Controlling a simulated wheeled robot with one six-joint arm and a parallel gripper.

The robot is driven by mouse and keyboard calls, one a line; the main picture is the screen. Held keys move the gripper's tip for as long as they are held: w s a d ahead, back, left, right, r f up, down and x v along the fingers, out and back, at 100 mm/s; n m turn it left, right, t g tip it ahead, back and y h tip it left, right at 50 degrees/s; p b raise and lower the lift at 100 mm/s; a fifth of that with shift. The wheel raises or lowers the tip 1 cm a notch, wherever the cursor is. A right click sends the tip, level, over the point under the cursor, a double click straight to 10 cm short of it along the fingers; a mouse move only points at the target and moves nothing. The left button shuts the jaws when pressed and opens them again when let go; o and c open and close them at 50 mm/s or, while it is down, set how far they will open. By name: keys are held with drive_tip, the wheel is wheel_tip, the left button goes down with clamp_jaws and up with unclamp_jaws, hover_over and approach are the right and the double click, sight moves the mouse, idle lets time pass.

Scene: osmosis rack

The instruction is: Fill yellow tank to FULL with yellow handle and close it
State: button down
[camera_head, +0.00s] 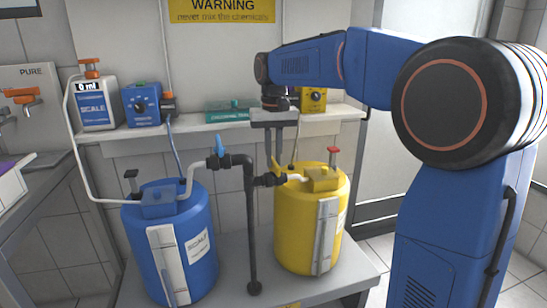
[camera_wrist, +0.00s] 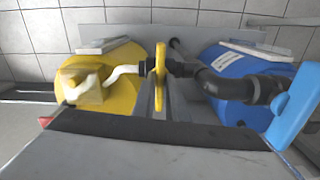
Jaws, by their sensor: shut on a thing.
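The yellow tank (camera_head: 292,225) stands on the right of the low bench, with a red-topped fitting and a pale vertical gauge strip (camera_head: 326,236). I cannot read its level. It also shows on the left in the wrist view (camera_wrist: 118,62). The yellow handle (camera_wrist: 160,72) sits on the black pipe beside the white hose into this tank. In the wrist view it lies across the pipe's line. My gripper (camera_head: 275,168) points down over the pipe and is shut on the yellow handle. Its fingers (camera_wrist: 161,98) stand on either side of the handle.
The blue tank (camera_head: 190,262) stands left, with a blue handle (camera_head: 220,146) on the same black pipe (camera_head: 250,225). The blue handle shows close at right in the wrist view (camera_wrist: 294,108).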

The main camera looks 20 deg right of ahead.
sight(274, 160)
drive_tip(key=c, duration=1.8)
unclamp_jaws()
drive_tip(key=shift+r, duration=0.1)
wheel_tip(274, 160, up, 17)
drive_tip(key=shift+r, duration=0.1)
